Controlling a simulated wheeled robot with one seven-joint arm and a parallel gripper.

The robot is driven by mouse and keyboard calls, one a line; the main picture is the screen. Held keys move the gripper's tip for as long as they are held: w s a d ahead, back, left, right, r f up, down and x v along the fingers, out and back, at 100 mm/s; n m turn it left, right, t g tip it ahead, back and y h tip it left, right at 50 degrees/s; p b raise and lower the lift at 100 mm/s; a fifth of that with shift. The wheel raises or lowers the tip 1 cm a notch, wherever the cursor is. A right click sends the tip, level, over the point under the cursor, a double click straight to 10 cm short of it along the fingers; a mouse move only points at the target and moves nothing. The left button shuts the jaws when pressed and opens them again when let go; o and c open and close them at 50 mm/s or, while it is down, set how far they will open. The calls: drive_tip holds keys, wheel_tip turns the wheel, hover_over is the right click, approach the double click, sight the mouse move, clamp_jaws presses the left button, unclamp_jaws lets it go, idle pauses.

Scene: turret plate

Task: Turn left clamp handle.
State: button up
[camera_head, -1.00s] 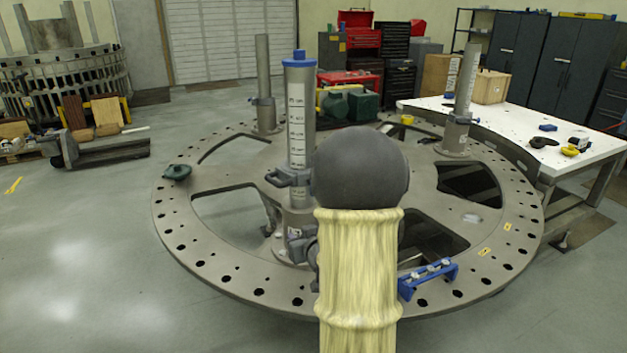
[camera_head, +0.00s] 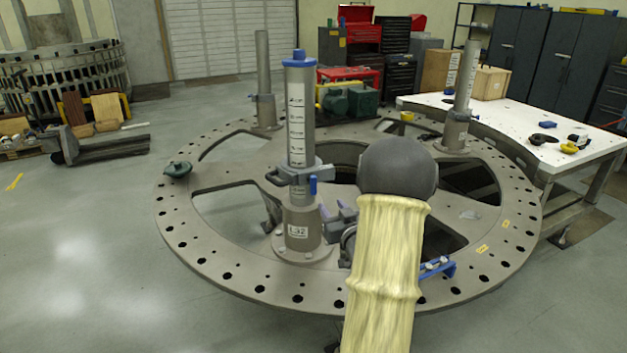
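The nearest post (camera_head: 296,115) stands upright on the round turret plate (camera_head: 215,262), with a blue cap and a label strip. A grey clamp (camera_head: 318,174) is around it, with a grey loop handle on its left side and a blue lever (camera_head: 313,186) hanging at its right. Two more posts with clamps stand behind, a back left post (camera_head: 263,65) and a right post (camera_head: 467,80). I cannot tell which clamp the task means. My arm, in a pale yellow sleeve, covers the plate's right front. My gripper (camera_head: 341,214) shows partly beside the post's base, below the clamp; its fingers are unclear.
A white table (camera_head: 540,150) with tools stands at the right. A blue bracket (camera_head: 437,269) is on the plate's right front, partly behind my arm. Open floor lies to the left.

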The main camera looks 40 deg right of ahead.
sight(314, 182)
drive_tip(key=p+x, duration=0.5)
drive_tip(key=x, duration=0.8)
drive_tip(key=shift+w+d+r, duration=0.1)
drive_tip(key=shift+w, duration=0.25)
drive_tip(key=shift+p+x, duration=0.35)
drive_tip(key=shift+x, duration=0.4)
clamp_jaws()
